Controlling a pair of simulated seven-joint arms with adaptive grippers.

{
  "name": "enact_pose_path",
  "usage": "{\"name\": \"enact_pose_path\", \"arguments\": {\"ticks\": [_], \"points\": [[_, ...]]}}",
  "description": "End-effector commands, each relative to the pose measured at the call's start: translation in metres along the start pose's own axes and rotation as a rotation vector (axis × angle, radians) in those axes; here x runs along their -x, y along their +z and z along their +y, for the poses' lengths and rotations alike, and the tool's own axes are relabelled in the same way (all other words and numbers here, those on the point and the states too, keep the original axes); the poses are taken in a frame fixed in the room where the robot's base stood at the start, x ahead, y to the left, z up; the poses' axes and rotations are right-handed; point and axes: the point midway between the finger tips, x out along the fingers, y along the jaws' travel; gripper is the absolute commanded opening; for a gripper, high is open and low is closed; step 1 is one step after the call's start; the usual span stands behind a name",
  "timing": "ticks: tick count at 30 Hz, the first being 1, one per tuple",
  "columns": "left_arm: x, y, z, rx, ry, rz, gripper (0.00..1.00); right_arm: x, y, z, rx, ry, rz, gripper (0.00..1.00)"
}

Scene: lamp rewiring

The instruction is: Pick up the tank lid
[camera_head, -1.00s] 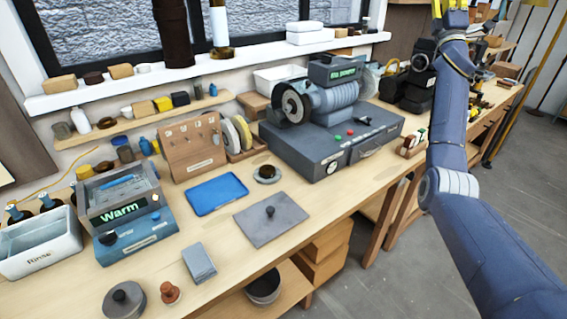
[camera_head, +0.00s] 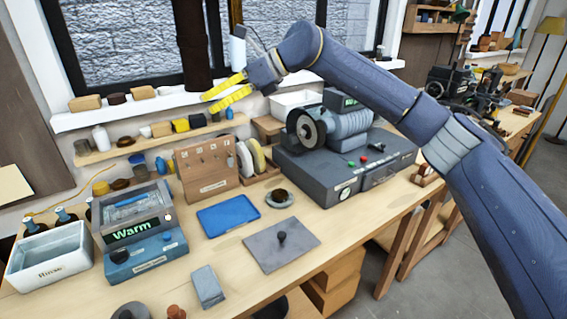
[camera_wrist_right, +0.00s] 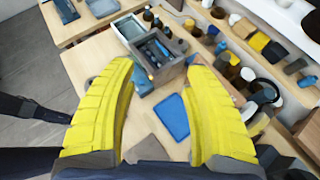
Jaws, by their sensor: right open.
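The tank lid appears to be the flat grey plate with a dark knob (camera_head: 268,250), lying on the bench in front of the blue tray. Part of a grey plate (camera_wrist_right: 148,149) shows low between the fingers in the right wrist view. The tank with the "Warm" display (camera_head: 136,228) stands to its left, and it also shows in the right wrist view (camera_wrist_right: 152,67). My right gripper (camera_head: 208,102) has yellow fingers, open and empty, high above the back of the bench, well away from the lid. It shows open in the right wrist view (camera_wrist_right: 160,72). My left gripper is out of view.
A blue tray (camera_head: 228,218) and a small dark round dish (camera_head: 279,198) lie behind the lid. A grinder (camera_head: 345,135) on a grey base stands right of them. A grey block (camera_head: 207,287) lies in front, and a rinse bin (camera_head: 48,262) stands far left. A tool rack (camera_head: 205,168) is behind.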

Motion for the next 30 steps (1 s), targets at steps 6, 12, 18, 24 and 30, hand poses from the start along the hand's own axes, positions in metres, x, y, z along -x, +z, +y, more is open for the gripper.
{"name": "enact_pose_path", "arguments": {"ticks": [6,12,18,24,30], "points": [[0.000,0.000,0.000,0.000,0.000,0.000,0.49,-0.039,-0.118,0.015,0.021,-0.021,0.459,0.51],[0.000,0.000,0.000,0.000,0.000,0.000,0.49,-0.026,-0.210,0.012,0.004,-0.070,0.796,0.51],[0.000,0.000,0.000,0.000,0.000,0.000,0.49,-0.001,-0.260,0.007,-0.019,-0.114,0.993,0.51],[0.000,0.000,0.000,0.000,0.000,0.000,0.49,0.006,-0.282,0.005,-0.030,-0.128,1.059,0.51],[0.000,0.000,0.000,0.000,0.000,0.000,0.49,-0.009,-0.310,0.003,-0.033,-0.127,1.063,0.51]]}}
